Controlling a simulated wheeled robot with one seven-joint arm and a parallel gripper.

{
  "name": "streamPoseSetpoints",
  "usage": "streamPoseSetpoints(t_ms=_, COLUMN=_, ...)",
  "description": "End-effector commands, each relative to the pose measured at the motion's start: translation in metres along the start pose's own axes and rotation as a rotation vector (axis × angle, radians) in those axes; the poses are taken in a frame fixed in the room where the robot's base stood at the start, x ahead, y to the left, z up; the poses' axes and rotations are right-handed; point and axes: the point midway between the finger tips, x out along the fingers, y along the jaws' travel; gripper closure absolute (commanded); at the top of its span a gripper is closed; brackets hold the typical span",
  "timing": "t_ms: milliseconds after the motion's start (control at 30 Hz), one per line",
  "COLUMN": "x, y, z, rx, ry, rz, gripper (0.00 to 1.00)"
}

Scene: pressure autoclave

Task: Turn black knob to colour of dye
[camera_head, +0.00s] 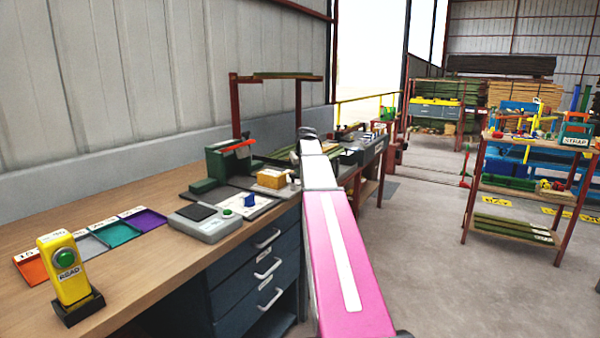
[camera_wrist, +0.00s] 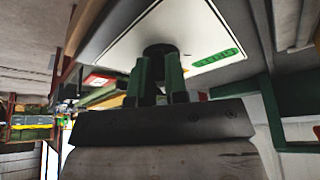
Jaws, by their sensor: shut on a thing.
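The black knob (camera_wrist: 158,50) stands on a white panel (camera_wrist: 195,25) in the wrist view. My gripper (camera_wrist: 158,76) is shut on the knob, with its two green fingers on either side of it. A green label (camera_wrist: 216,59) with unreadable lettering is on the panel to the right of the knob. In the head view, the far end of my arm hides the knob and panel. I cannot make out any dye, nor which way the knob points.
A wooden bench (camera_head: 150,262) holds a yellow box marked READ (camera_head: 66,280) with a green button, several coloured trays (camera_head: 109,229), and a grey device (camera_head: 208,228) with a blue knob (camera_head: 249,200) nearby. A shelf rack (camera_head: 507,238) stands right. Open floor (camera_head: 430,270) lies right of my arm.

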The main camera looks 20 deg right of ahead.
Motion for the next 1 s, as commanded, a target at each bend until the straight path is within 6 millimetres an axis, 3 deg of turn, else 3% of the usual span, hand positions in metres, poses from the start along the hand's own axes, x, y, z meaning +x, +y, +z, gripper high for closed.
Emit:
streamPoseSetpoints(t_ms=533, x=-0.0003, y=-0.0002, z=-0.0003, rx=0.025, ry=0.0, rz=0.011, gripper=1.0)
streamPoseSetpoints(t_ms=567, x=-0.0003, y=-0.0002, z=-0.0003, rx=0.025, ry=0.0, rz=0.011, gripper=0.83)
streamPoseSetpoints(t_ms=633, x=-0.0003, y=-0.0002, z=-0.0003, rx=0.025, ry=0.0, rz=0.011, gripper=0.61)
streamPoseSetpoints(t_ms=1000, x=-0.0042, y=-0.0004, z=-0.0001, rx=0.024, ry=0.0, rz=0.011, gripper=0.61)
